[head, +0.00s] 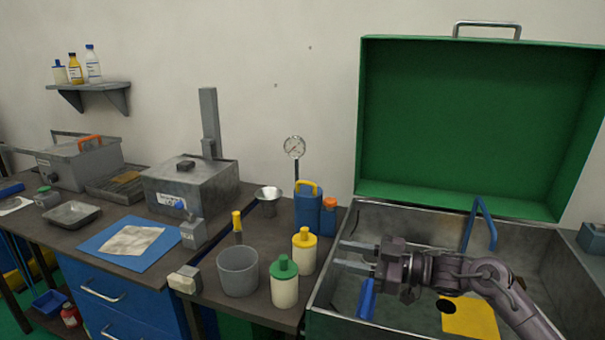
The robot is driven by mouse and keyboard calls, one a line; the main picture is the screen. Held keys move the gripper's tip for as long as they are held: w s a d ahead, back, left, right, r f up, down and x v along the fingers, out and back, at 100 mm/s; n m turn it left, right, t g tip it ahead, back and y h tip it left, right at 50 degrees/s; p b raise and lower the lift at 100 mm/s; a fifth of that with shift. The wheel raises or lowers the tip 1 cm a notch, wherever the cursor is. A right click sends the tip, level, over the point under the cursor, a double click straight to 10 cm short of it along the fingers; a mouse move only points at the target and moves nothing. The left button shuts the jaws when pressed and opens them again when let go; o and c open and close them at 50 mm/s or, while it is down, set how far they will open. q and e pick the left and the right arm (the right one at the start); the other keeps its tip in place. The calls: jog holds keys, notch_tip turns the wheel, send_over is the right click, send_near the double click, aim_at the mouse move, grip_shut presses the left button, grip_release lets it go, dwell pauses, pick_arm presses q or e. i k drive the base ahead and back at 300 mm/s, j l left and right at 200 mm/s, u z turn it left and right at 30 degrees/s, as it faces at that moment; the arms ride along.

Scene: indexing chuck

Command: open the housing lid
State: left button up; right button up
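The housing (330,295) is a large grey metal box at the right. Its green lid (470,125) stands raised at the back, inner side facing me, with a metal handle (487,25) on its top edge. My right gripper (350,256) is over the box's left part, pointing left, fingers apart with nothing visible between them. It is well below the raised lid, with no visible contact. A bent blue handle (481,222) rises inside the box behind my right arm. A yellow plate (470,317) with a dark hole lies inside, partly hidden by the arm. My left gripper is not in view.
On the bench left of the box stand a yellow-capped bottle (304,250), a green-capped bottle (284,282), a grey cup (237,270), a blue can (307,208) and a dial gauge (294,148). A blue grip (367,298) shows just below my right gripper.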

aim_at(308, 195)
jog(key=i, duration=1.1)
